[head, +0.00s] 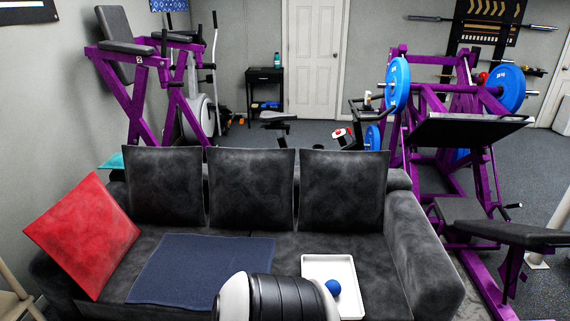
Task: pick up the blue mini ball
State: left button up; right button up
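The blue mini ball (333,287) is in a shallow white tray (322,264) on the right part of the dark grey sofa seat. It sits toward the tray's left side, close to a black-and-white rounded part at the bottom of the picture, which looks like one of my own arm links. That part covers the tray's lower left corner and comes very near the ball's left edge. Neither of my grippers shows in the head view, so I cannot see how they stand.
The sofa (415,250) has three back cushions and a raised right armrest. A red pillow (85,235) leans at its left end. A dark blue cloth (200,268) lies flat left of the tray. Purple gym machines (398,130) stand behind and to the right.

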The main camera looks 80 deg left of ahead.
aim_at(334, 286)
jog(key=u, duration=2.2)
jog(key=i+l, duration=0.4)
jog(key=l, duration=0.15)
jog(key=i+l, duration=0.85)
jog(key=l, duration=0.2)
